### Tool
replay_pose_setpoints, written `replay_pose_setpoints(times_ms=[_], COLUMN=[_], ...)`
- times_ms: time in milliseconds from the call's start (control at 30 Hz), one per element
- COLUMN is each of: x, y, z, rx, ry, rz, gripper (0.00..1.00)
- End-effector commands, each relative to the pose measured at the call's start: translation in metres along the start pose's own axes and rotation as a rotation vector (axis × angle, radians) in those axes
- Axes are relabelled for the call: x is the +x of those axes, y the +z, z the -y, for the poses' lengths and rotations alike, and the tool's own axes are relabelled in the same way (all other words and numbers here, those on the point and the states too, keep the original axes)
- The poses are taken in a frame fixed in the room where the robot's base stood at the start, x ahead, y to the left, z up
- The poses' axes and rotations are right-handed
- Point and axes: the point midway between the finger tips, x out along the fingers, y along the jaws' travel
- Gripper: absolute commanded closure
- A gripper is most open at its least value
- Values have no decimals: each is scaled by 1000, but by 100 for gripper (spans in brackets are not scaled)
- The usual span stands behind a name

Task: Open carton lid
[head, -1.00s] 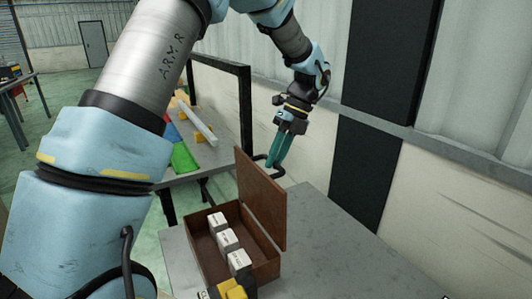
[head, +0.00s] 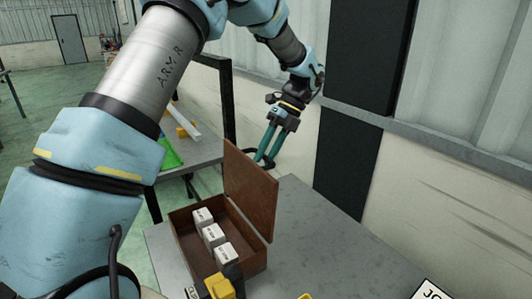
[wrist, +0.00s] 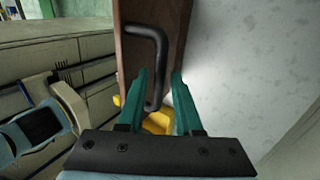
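The carton is a brown open-topped box (head: 190,252) on a grey table, with several small white boxes inside. Its brown lid (head: 250,190) stands raised, close to upright, along the box's right side. In the wrist view the lid (wrist: 177,22) shows ahead, with a black bent handle (wrist: 160,62) on it. My gripper (head: 262,158) is behind the lid's upper edge in the head view. In the wrist view its teal fingers (wrist: 159,78) are apart, with part of the handle seen between them. I cannot tell whether they touch the handle.
The grey table (head: 325,245) is mostly clear to the right of the carton. A yellow and black object (head: 222,284) stands at the carton's near side. A white sign (head: 430,291) is at lower right. The wall (head: 420,180) runs close behind the table.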

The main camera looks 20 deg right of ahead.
Motion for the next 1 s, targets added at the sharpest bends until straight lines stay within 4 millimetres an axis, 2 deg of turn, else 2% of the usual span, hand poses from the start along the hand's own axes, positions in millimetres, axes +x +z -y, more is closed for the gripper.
replay_pose_setpoints(times_ms=[100,367,467,567,800,1000], x=[-1,-3,-10,-24,-72,-99], y=[1,2,2,2,2,1], z=[-1,-1,1,2,2,1], rx=[-2,-3,-4,-4,-3,-2], ry=[-2,-4,-6,-8,-7,-4], rz=[2,4,6,6,6,4], gripper=[53,53,53,53,53,53])
